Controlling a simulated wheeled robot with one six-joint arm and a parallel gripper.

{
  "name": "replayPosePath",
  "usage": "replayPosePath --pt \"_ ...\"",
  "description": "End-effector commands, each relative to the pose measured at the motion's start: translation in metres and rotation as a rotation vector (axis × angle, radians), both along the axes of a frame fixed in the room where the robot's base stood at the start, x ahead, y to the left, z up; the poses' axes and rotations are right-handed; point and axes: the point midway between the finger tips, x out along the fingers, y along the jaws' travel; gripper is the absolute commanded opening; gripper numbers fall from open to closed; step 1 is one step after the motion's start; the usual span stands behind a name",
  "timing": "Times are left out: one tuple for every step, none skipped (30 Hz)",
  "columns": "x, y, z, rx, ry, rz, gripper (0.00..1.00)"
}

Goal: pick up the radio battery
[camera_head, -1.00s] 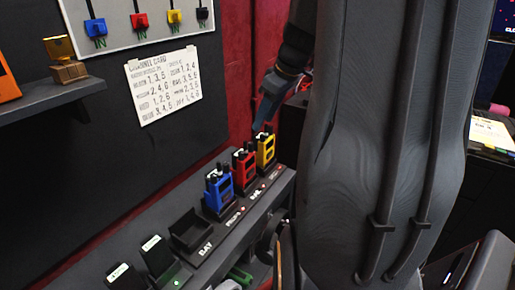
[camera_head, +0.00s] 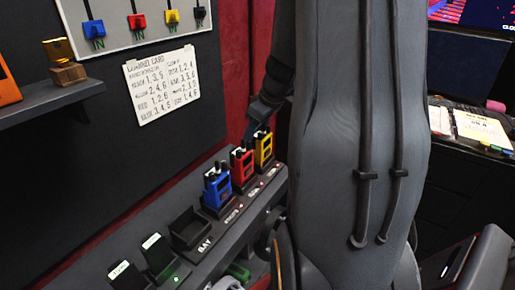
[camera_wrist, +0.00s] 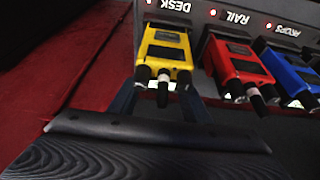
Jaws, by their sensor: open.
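A yellow radio (camera_head: 263,147) stands upright in the far slot of the charging rack, and it also shows in the wrist view (camera_wrist: 166,50) beside the DESK label. My gripper (camera_wrist: 160,95) is open, with one finger on each side of the yellow radio's antenna end; I cannot tell if they touch it. A red radio (camera_head: 243,167) and a blue radio (camera_head: 217,189) stand in nearer slots. Two dark blocks with pale labels, (camera_head: 155,250) and (camera_head: 122,272), sit at the rack's near end; they may be batteries. No radio's battery shows clearly.
The empty BAY tray (camera_head: 190,232) lies between the blue radio and the dark blocks. A channel card (camera_head: 162,85) hangs on the dark wall. A shelf (camera_head: 50,100) juts out at left. A desk (camera_head: 470,150) stands at right. My arm hides the middle.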

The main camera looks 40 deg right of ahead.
Motion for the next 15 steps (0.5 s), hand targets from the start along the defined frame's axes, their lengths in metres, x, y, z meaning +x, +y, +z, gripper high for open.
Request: replayPosePath --pt "0.0 -0.0001 0.0001 0.0 0.0 0.0 0.44" --pt "0.0 -0.0001 0.0001 0.0 0.0 0.0 0.39" --pt "-0.0001 -0.0001 0.0001 0.0 0.0 0.0 0.32" --pt "-0.0001 0.0 0.0001 0.0 0.0 0.0 0.27" --pt "-0.0001 -0.0001 0.0001 0.0 0.0 0.0 0.22" --pt "-0.0002 -0.0001 0.0001 0.0 0.0 0.0 0.15" --pt "-0.0001 -0.0001 0.0003 0.0 0.0 0.0 0.13" --pt "-0.0001 -0.0001 0.0003 0.0 0.0 0.0 0.13" --pt "-0.0001 -0.0001 0.0003 0.0 0.0 0.0 0.13" --pt "-0.0001 -0.0001 0.0003 0.0 0.0 0.0 0.13" --pt "-0.0001 -0.0001 0.0003 0.0 0.0 0.0 0.13" --pt "-0.0001 -0.0001 0.0004 0.0 0.0 0.0 0.13" --pt "-0.0001 -0.0001 0.0006 0.0 0.0 0.0 0.13" --pt "-0.0001 -0.0001 0.0008 0.0 0.0 0.0 0.13" --pt "0.0 -0.0002 0.0017 0.0 0.0 0.0 0.13"
